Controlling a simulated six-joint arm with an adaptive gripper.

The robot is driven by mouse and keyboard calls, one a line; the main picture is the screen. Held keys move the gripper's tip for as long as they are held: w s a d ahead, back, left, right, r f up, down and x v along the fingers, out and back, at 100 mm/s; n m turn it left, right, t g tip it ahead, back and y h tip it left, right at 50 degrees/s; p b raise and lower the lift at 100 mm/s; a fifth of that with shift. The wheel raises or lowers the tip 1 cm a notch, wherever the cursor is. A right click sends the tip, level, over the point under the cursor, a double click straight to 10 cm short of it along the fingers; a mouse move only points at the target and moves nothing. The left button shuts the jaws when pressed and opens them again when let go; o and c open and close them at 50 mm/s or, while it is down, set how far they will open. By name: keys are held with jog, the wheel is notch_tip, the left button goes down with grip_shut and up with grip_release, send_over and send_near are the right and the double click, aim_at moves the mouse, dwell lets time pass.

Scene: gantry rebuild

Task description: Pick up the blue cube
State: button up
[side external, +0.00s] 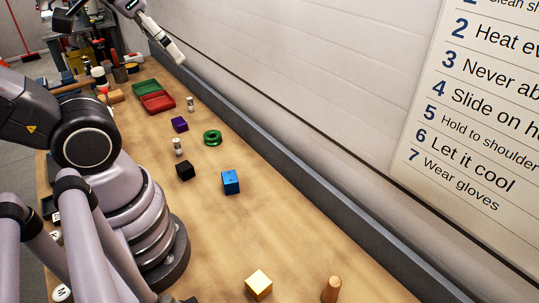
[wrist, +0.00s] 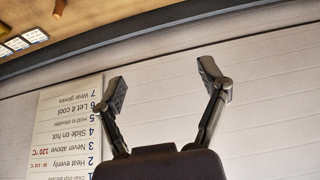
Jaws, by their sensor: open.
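The blue cube (side external: 231,183) stands on the wooden table near the middle of the side view, apart from the other objects. It does not show in the wrist view. My gripper (wrist: 163,84) is open and empty in the wrist view, with its two fingers spread wide in front of the pale wall.
A black cube (side external: 185,170), green ring (side external: 212,137), purple cube (side external: 180,124) and yellow cube (side external: 258,284) are on the table (side external: 300,235). Red tray (side external: 157,101) and green tray (side external: 146,86) stand farther back. A wooden peg (side external: 331,289) stands in front. The wall (side external: 300,75) borders the right.

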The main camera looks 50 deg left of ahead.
jog(key=m+g+y, duration=0.6)
jog(key=m+y, duration=0.9)
jog(key=y, duration=0.1)
send_over(231, 184)
notch_tip(231, 184, down, 24)
jog(key=f+m+t, duration=0.2)
jog(key=f, duration=0.3)
jog(key=f+m+t, duration=0.2)
jog(key=f, duration=0.3)
jog(key=f+m+t+y, duration=0.1)
jog(key=f+m+t, duration=0.1)
jog(key=f, duration=0.3)
jog(key=shift+s+d+f+m+t, duration=0.1)
jog(key=shift+d+m+t, duration=0.2)
jog(key=shift+m, duration=0.2)
jog(key=shift+x, duration=1.2)
jog(key=shift+a, duration=0.3)
